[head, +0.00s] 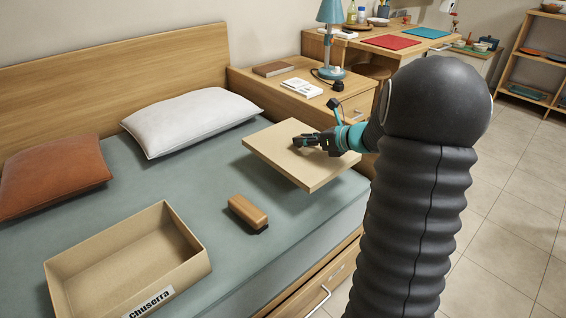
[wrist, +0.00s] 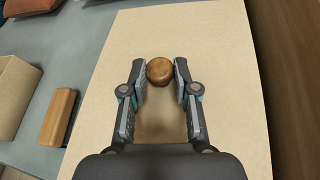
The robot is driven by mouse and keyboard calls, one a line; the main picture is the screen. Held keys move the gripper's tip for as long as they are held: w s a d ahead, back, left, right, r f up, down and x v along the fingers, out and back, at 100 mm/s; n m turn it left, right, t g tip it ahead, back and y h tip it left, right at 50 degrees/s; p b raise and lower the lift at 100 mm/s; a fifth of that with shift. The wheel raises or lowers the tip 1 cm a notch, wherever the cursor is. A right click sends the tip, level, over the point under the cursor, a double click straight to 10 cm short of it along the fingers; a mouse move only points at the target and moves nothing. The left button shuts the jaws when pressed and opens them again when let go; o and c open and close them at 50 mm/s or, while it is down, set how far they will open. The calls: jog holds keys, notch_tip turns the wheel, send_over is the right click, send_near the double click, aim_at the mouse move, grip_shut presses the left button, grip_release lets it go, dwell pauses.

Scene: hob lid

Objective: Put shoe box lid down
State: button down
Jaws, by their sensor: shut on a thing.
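The shoe box lid (head: 272,157) is a flat tan board with a round wooden knob (wrist: 160,70) on top. My gripper (head: 299,142) is shut on the knob, with one finger on each side of it in the wrist view (wrist: 161,72). The lid hangs roughly level above the right part of the bed, near the nightstand, with a shadow on the cover below. The shoe box (head: 190,262) stands open and empty on the bed at the lower left, apart from the lid. Its front label reads "chuserra".
A wooden brush (head: 248,212) lies on the bed (head: 190,180) between box and lid. A white pillow (head: 190,118) and a brown cushion (head: 55,172) lie near the headboard. The nightstand (head: 330,110) behind the lid carries books and a lamp (head: 330,40).

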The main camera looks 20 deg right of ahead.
notch_tip(320, 180, down, 8)
jog(key=shift+f+b, duration=0.1)
jog(key=shift+b, duration=0.3)
jog(key=c, duration=0.9)
grip_release()
